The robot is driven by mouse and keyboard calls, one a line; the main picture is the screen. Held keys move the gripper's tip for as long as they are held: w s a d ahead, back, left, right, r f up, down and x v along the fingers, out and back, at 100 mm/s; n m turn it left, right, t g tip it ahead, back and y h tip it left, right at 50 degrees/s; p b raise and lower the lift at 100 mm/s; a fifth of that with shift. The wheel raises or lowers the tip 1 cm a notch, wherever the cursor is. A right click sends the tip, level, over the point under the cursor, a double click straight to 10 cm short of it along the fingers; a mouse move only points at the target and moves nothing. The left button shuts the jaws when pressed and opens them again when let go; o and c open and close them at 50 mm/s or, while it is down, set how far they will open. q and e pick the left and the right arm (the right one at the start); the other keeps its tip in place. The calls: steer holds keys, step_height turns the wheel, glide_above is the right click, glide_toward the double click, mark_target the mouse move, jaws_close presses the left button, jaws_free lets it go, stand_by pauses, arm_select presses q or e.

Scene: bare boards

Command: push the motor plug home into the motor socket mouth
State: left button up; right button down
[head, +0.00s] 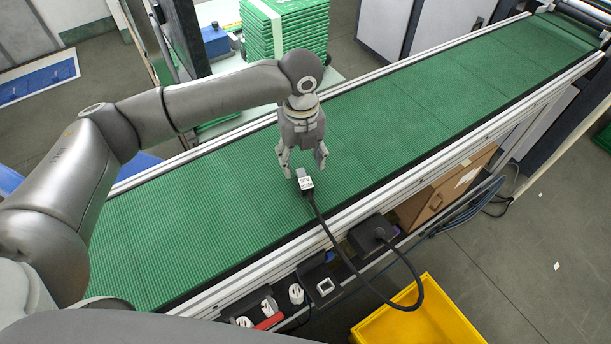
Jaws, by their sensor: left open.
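My right gripper is out of view.
The cable loops over a yellow bin (447,318) to a black box (374,234) under the rail. White coiled items (296,293) and a red item (269,321) sit by the square opening. Green trays (285,28) are stacked behind. The belt (430,110) is clear to the right.

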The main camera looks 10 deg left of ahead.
mark_target(305, 181)
arm_select(q)
steer(key=shift+s+f, duration=0.1)
steer(key=shift+f, duration=0.45)
steer(key=shift+a+f, duration=0.1)
steer(key=shift+f, duration=0.3)
steer(key=f+p, duration=0.1)
steer(key=d+f, duration=0.1)
steer(key=shift+f+p, duration=0.3)
steer(key=shift+p, duration=0.05)
step_height(305, 181, down, 2)
steer(key=shift+f, duration=0.5)
steer(key=shift+c, duration=1.7)
steer(key=c, duration=0.5)
steer(key=shift+c, duration=1.3)
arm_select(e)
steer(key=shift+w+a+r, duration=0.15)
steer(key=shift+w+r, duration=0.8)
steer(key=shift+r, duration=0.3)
